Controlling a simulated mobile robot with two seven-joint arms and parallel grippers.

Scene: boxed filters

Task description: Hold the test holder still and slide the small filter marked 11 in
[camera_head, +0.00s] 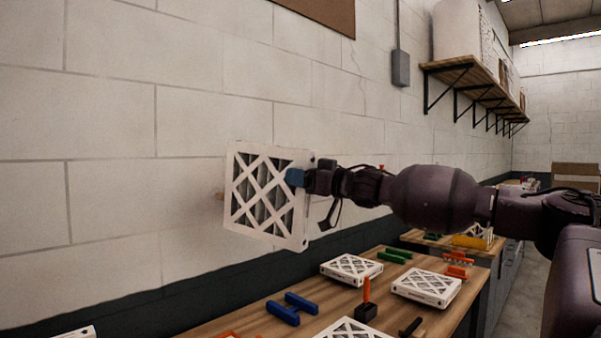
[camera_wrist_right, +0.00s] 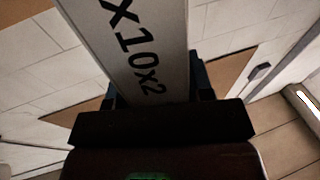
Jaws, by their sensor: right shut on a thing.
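My right gripper (camera_head: 297,178) is shut on the right edge of a white-framed filter (camera_head: 262,200) with a lattice face. It holds the filter up in the air, in front of the wall and above the bench. In the right wrist view, the filter's white edge (camera_wrist_right: 135,45) stands between the blue fingertips and carries black print ending in "x10x2". No mark 11 can be read. I cannot pick out the test holder for sure. My left gripper is not in view.
A wooden bench (camera_head: 235,318) below bears white filters (camera_head: 351,268) (camera_head: 426,287), a blue piece (camera_head: 292,308), green pieces (camera_head: 393,255) and an upright orange handle (camera_head: 366,291). A wall shelf (camera_head: 470,67) is at upper right. The air around the held filter looks mostly clear.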

